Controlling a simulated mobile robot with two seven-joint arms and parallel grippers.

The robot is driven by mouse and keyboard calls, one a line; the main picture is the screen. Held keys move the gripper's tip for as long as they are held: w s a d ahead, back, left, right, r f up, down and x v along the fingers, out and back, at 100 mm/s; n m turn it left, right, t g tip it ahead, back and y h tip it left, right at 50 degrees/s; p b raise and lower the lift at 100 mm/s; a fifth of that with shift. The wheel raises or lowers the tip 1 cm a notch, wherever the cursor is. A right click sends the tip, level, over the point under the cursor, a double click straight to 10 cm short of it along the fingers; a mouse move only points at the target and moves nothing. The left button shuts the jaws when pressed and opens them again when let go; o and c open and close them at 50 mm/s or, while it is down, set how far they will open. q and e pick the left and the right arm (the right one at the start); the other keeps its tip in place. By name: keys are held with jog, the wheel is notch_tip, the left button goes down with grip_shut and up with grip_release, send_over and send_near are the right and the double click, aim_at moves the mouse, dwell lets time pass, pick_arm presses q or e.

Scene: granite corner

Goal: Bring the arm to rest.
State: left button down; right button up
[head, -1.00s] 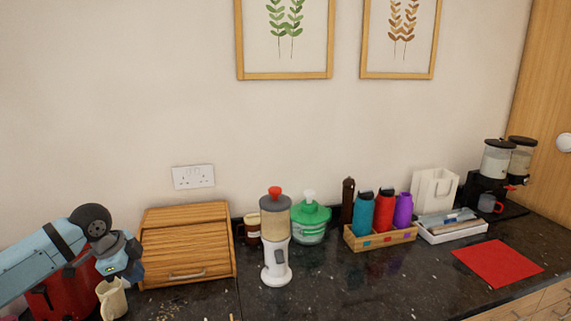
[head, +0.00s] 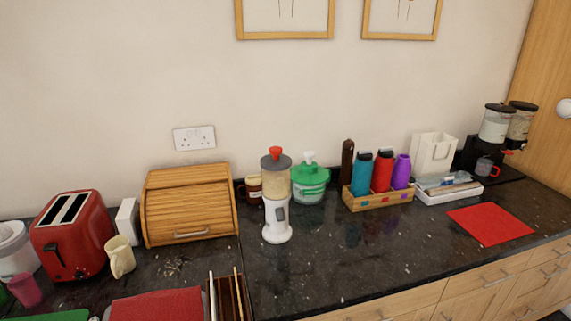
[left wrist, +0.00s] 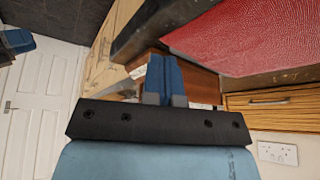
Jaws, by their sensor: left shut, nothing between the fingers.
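My left gripper (left wrist: 165,72) shows in the left wrist view, with its blue fingers together and nothing between them. It is in the air beside the counter edge, apart from the red mat (left wrist: 245,38) in that view. In the head view neither arm shows. The cream jug (head: 120,257) stands on the dark counter in front of the red toaster (head: 72,235), with no gripper at it. My right gripper is in neither view.
The granite counter (head: 340,265) has clear room at its middle front. A wooden bread bin (head: 188,210), a white dispenser (head: 277,215) and a bottle crate (head: 378,202) stand along the wall.

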pick_arm(q)
jog(key=s+a+n+y, duration=0.2)
jog(key=s+a+n, duration=0.15)
jog(key=s, duration=0.45)
jog(key=s+a+n+y, duration=0.1)
jog(key=s+a+n, duration=0.25)
jog(key=s, duration=0.45)
jog(key=w+d+f+t+h+p, duration=0.2)
jog(key=w+d+f+t+p, duration=0.3)
jog(key=w+d+f+t, duration=0.2)
notch_tip(320, 180, down, 2)
jog(key=shift+f+h, duration=0.1)
jog(key=shift+h, duration=0.3)
jog(key=shift+s+a, duration=0.1)
jog(key=shift+a, duration=0.05)
